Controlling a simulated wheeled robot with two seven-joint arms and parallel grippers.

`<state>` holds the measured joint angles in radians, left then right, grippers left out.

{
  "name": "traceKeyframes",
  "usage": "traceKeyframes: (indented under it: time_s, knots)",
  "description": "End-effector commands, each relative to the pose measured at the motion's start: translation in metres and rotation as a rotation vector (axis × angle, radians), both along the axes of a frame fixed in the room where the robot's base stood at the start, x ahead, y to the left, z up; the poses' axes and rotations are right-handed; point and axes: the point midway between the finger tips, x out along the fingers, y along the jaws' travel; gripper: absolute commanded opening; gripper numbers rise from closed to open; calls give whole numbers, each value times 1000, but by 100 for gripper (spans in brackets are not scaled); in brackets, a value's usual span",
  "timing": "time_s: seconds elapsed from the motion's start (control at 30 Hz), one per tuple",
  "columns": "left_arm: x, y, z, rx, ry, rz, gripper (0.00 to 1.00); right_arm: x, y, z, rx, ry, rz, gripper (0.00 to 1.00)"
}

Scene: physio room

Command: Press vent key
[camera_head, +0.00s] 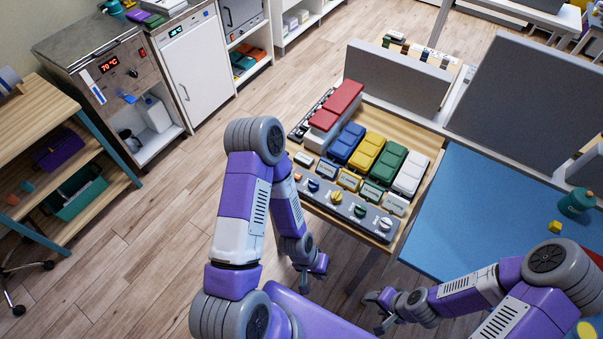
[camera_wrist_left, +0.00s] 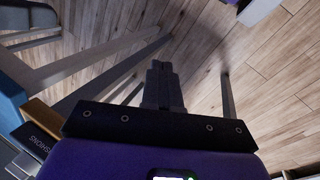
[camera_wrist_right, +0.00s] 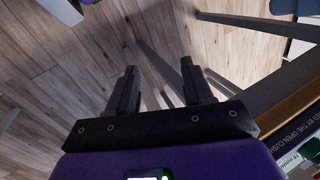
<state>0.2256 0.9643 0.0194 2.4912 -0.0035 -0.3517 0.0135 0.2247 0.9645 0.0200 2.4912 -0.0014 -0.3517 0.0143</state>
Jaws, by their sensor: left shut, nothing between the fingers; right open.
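No key that I can read as a vent key shows in the head view. A steel unit (camera_head: 90,45) at the upper left has a red 70 °C display (camera_head: 108,64) and small controls on its front. A control strip (camera_head: 345,208) with several coloured knobs runs along the table's front edge; its labels are too small to read. My left gripper (camera_head: 313,272) is below the strip, apart from it; the left wrist view shows its fingers (camera_wrist_left: 162,82) together and empty. My right gripper (camera_head: 377,311) is low, right of the left one; the right wrist view shows its fingers (camera_wrist_right: 159,70) apart and empty.
Red, blue, yellow, green and white cushion-like blocks (camera_head: 367,152) fill the wooden table behind the strip. A blue-topped table (camera_head: 470,220) stands at the right, with grey screens (camera_head: 530,95) behind it. A wooden shelf (camera_head: 50,140) stands at the left. Floor (camera_head: 130,240) between is clear.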

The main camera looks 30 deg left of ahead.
Motion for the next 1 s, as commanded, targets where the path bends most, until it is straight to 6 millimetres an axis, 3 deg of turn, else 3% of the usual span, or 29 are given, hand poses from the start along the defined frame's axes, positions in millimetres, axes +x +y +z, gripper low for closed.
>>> traceKeyframes:
  time_s: [0.13,0.27,0.4,0.6,0.8,1.0]
  knots:
    - [23,7,16,-7,-88,-59,0,0,0,13,0,0,0,65]
    - [73,29,53,2,-299,-215,0,0,0,41,0,-1,0,65]
    - [133,69,109,79,-582,-463,0,0,0,75,0,-1,0,65]
    - [190,137,183,285,-897,-851,0,0,0,110,0,-1,0,65]
    - [211,188,221,465,-1037,-1152,0,0,0,120,0,-1,0,65]
    - [215,204,232,526,-1069,-1263,0,0,0,123,0,-1,0,65]
